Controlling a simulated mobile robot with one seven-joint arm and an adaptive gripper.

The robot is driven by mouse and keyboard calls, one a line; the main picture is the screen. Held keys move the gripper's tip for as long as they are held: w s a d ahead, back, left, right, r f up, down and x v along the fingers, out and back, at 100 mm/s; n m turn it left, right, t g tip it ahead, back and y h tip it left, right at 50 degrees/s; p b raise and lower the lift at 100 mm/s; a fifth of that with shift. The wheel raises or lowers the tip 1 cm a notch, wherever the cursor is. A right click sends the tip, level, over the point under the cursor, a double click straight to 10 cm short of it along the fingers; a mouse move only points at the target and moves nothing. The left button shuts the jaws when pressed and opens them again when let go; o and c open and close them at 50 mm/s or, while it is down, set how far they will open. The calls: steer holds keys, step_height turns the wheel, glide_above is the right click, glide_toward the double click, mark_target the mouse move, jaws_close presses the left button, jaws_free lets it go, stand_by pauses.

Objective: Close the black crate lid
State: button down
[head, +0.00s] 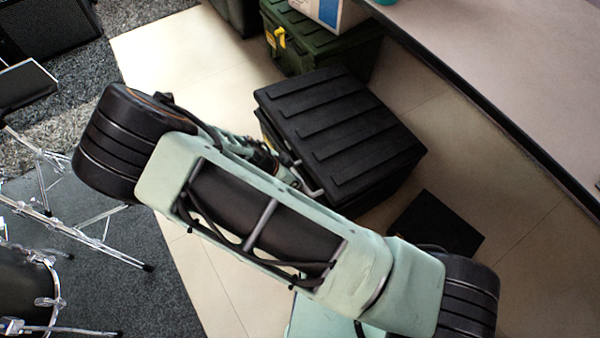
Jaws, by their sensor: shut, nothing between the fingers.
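The black crate (385,188) stands on the floor right of centre. Its ridged black lid (345,125) lies over the top, down or nearly so. A dark line runs under the lid's near edge, and I cannot tell whether it is fully seated. My gripper (288,172) is only partly seen, at the crate's left side and close to the lid's edge. It looks shut and empty. My arm link hides much of it and the crate's near left side, so contact with the lid cannot be told.
A green case (318,45) with a yellow latch stands behind the crate. A counter (500,70) runs along the right. A flat black pad (437,223) lies on the floor right of the crate. Drum hardware (50,205) stands at left. Tiled floor is clear at upper left.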

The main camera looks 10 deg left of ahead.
step_height(320, 180, down, 7)
steer(key=b, duration=0.3)
steer(key=shift+s+a+r, duration=0.15)
steer(key=shift+s+a, duration=0.15)
steer(key=shift+a, duration=0.05)
steer(key=shift+w+d, duration=0.1)
steer(key=shift+d, duration=0.05)
